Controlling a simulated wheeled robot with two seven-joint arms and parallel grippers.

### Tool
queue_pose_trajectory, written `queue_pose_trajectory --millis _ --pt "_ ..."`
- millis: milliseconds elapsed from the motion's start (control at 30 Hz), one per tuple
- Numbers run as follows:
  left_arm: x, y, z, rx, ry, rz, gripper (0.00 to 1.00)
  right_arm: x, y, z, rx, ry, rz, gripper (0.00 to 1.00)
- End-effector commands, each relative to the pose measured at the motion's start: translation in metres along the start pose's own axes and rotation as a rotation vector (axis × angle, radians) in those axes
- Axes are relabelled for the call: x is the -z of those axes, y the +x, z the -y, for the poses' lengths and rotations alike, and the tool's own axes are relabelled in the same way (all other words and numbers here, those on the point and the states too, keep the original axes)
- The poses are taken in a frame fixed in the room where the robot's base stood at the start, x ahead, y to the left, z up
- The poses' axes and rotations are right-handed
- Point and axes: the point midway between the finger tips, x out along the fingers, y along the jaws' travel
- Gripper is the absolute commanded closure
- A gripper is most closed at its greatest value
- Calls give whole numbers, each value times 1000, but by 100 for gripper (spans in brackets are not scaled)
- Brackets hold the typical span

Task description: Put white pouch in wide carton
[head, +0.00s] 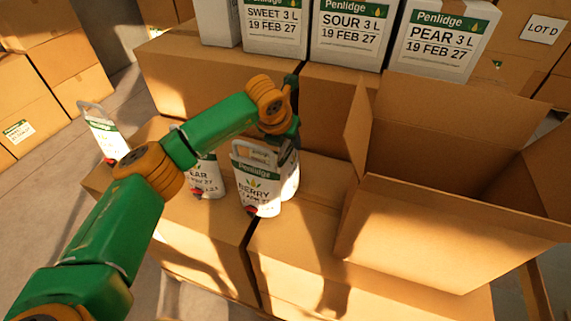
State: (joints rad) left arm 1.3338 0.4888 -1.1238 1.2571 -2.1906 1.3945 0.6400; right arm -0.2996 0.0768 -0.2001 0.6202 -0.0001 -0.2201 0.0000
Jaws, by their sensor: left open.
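Several white pouches with green Penlidge labels and red caps stand on the brown boxes. The BERRY pouch (258,183) is in front, below my left wrist. The PEAR pouch (206,177) is left of it, partly covered by my arm. Another white pouch (290,172) shows just behind the BERRY pouch, and one more white pouch (104,134) stands at the far left. My left gripper (284,128) is open, pointing down above and behind the BERRY pouch; its fingertips are mostly hidden. The wide carton (430,232) stands open at the right, its flaps spread. My right gripper is not in view.
White boxes marked SWEET (275,30), SOUR (350,35) and PEAR (440,40) stand on brown boxes at the back. A LOT D carton (530,45) is at the back right. Stacked cartons (60,60) stand at the left, with bare floor before them.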

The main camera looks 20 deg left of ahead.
Motion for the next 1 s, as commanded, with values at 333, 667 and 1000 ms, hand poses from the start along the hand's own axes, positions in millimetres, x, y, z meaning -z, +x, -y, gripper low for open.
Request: queue_pose_trajectory --millis 333,667,1000 --pt "1 6 0 -1 2 2 75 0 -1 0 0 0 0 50" --pt "1 6 0 -1 2 1 100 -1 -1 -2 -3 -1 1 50" --pt "0 6 0 -1 2 1 100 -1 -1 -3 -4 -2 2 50"
